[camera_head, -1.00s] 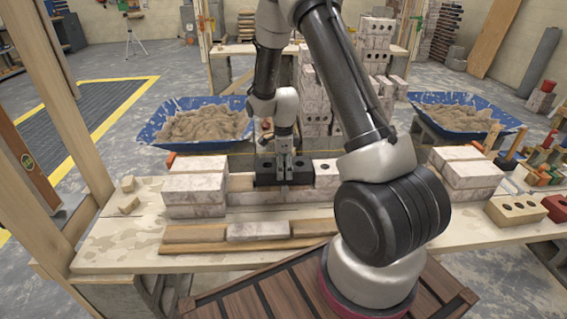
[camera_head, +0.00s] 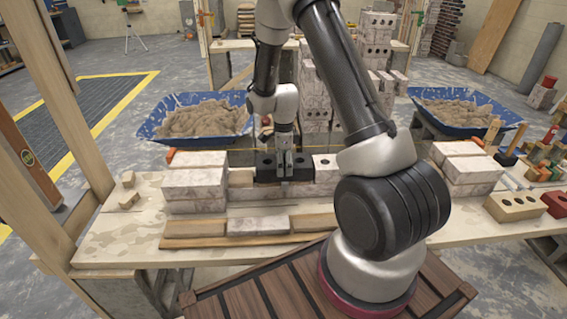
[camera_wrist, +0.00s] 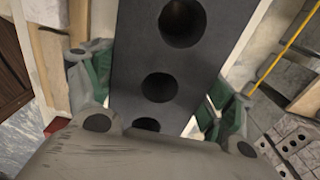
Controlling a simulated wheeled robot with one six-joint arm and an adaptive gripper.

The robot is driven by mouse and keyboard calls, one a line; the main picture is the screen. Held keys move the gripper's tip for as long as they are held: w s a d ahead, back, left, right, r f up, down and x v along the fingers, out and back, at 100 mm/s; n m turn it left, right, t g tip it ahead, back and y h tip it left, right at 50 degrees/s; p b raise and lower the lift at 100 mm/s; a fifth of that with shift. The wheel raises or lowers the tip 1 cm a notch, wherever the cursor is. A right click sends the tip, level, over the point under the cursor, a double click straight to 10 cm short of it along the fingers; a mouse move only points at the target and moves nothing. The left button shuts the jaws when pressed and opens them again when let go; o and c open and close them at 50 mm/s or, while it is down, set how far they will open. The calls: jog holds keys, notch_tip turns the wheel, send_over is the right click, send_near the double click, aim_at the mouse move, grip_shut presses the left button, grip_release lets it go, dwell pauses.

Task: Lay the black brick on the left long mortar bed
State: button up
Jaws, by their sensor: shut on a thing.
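The black brick (camera_head: 267,171) is at the middle of the low brick wall on the bench. My gripper (camera_head: 285,163) points down and is shut on the brick across its width. In the wrist view the dark brick (camera_wrist: 160,55) shows its round holes between my two finger pads (camera_wrist: 157,90). A tan strip (camera_head: 240,178), which looks like mortar, shows in the wall just left of the brick. The brick hides what is under it, and I cannot tell whether it touches the course below.
Another brick stack (camera_head: 467,170) stands farther right. Blue mortar tubs (camera_head: 152,128) (camera_head: 507,117) are behind. A yellow line runs above the wall.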

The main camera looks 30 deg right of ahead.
jog(key=shift+f, duration=0.1)
jog(key=o, duration=1.8)
jog(key=shift+o, duration=1.1)
